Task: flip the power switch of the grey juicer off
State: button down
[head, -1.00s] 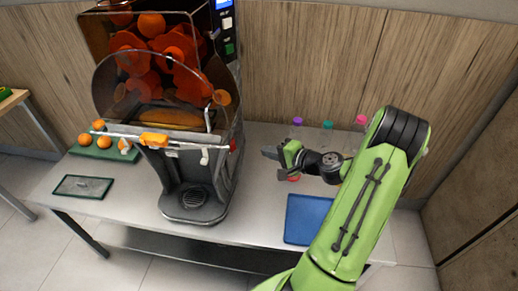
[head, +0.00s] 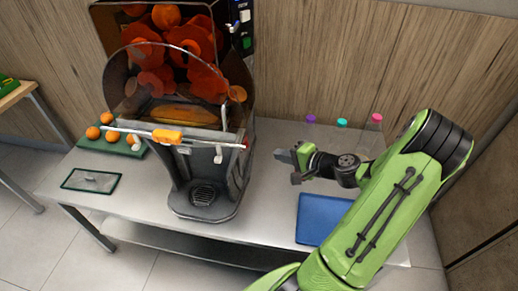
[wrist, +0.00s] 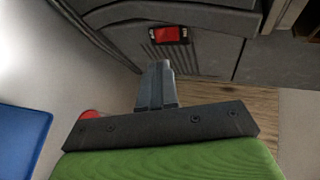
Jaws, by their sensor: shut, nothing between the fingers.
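The grey juicer (head: 213,168) stands on the table, with oranges behind its clear cover. Its red power switch (wrist: 168,34) shows in the wrist view on the dark side panel, above a row of vent slots. My gripper (head: 284,156) is to the right of the juicer, pointing at its side, with a gap between them in the head view. In the wrist view my gripper (wrist: 157,72) has its fingers together and empty, just below the switch. I cannot tell whether the fingertips touch the panel. The switch itself is hidden in the head view.
A blue tray (head: 318,222) lies on the table (head: 268,205) below my arm. Bottles with purple, teal and pink caps (head: 376,118) stand behind my arm. A green tray with oranges (head: 128,150) and a dark-rimmed tray (head: 91,180) are left of the juicer.

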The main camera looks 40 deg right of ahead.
jog(key=b+x, duration=0.1)
jog(key=x, duration=1.2)
jog(key=shift+w+f+b, duration=0.15)
jog(key=shift+w+b, duration=0.15)
jog(key=shift+w, duration=0.05)
